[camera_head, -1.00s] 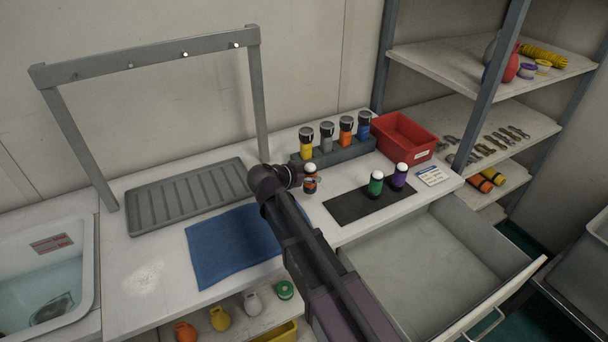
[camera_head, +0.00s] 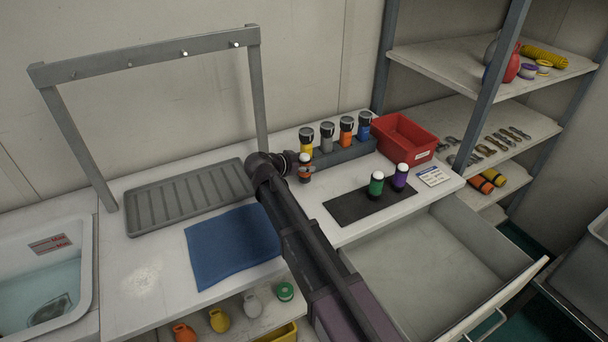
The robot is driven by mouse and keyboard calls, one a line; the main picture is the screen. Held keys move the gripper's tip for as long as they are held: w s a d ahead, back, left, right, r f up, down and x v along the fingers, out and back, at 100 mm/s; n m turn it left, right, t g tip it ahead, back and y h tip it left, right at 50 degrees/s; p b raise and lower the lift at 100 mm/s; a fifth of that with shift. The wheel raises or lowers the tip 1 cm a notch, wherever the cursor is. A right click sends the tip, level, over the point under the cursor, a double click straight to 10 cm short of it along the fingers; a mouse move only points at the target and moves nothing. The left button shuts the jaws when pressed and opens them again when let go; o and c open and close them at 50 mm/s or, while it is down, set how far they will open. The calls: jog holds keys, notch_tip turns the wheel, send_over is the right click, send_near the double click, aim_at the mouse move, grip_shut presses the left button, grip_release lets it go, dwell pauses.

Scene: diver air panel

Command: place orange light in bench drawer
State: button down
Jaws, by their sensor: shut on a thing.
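My gripper (camera_head: 294,166) is shut on an orange light (camera_head: 305,172) with a pale top, in front of the rack of lights. The light looks upright and seems a little above the bench top. My fingers are small and dark here, and part of the light is hidden by them. The bench drawer (camera_head: 415,272) is pulled open at the lower right, and its visible floor is bare. Another orange light (camera_head: 346,131) with a black top stands in the rack.
The grey rack (camera_head: 345,154) also holds yellow, grey and blue lights. Green (camera_head: 376,185) and purple (camera_head: 400,177) lights stand on a dark mat (camera_head: 350,208) between my gripper and the drawer. A red bin (camera_head: 405,142) stands behind. A metal frame (camera_head: 150,58) rises at left.

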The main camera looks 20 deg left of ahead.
aim_at(300, 174)
jog(key=shift+f+b, duration=1.3)
jog(key=shift+f, duration=0.35)
jog(key=shift+f, duration=0.15)
jog(key=shift+c, duration=0.6)
grip_release()
jog(key=shift+r, duration=0.2)
jog(key=shift+s+r, duration=0.2)
jog(key=shift+s, duration=0.1)
jog(key=p+v, duration=0.5)
jog(key=v, duration=0.6)
jog(key=shift+s+a+p, duration=0.15)
jog(key=shift+s+p, duration=0.05)
jog(key=shift+p, duration=0.15)
